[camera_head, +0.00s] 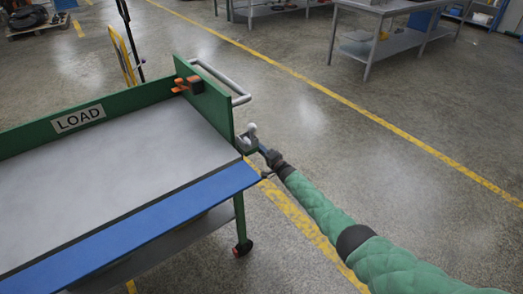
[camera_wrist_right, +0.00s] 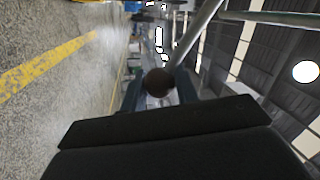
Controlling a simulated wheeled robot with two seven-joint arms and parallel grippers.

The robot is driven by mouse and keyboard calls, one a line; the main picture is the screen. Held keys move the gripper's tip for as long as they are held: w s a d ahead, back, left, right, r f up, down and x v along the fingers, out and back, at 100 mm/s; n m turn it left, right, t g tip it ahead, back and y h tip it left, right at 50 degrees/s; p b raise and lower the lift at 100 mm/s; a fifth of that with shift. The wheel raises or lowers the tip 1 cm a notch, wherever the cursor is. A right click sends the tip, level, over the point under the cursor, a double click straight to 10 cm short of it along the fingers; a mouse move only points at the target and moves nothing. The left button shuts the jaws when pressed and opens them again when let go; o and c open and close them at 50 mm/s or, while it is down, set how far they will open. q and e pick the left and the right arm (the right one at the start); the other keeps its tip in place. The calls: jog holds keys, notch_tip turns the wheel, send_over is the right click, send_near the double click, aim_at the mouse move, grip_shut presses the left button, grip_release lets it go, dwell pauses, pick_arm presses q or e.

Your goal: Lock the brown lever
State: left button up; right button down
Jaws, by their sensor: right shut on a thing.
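In the right wrist view, a dark brown round knob (camera_wrist_right: 159,82), which I take for the end of the brown lever, sits between the fingers of my right gripper (camera_wrist_right: 160,95). The gripper is shut on it. In the head view, my right gripper (camera_head: 259,147) is at the right end of the green cart, just below the silver push handle. A pale rounded piece (camera_head: 250,129) shows beside its fingertips. The brown knob cannot be made out there, and I cannot tell the lever's angle. My left gripper is not in view.
The green cart (camera_head: 110,90) has a LOAD sign, a grey top and a blue front edge (camera_head: 150,218). Its silver handle (camera_head: 222,80) juts right. An orange and dark fitting (camera_head: 187,84) sits on its end panel. Metal tables (camera_head: 385,45) stand far back; floor to the right is clear.

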jog(key=shift+s+a+f, duration=0.1)
jog(key=shift+s+f, duration=0.1)
jog(key=shift+f, duration=0.2)
jog(key=c, duration=1.2)
grip_release()
jog(key=shift+o, duration=0.5)
jog(key=shift+r, duration=0.1)
jog(key=shift+w+r, duration=0.1)
jog(key=v, duration=0.7)
jog(key=shift+s+d, duration=0.2)
jog(key=shift+s, duration=0.1)
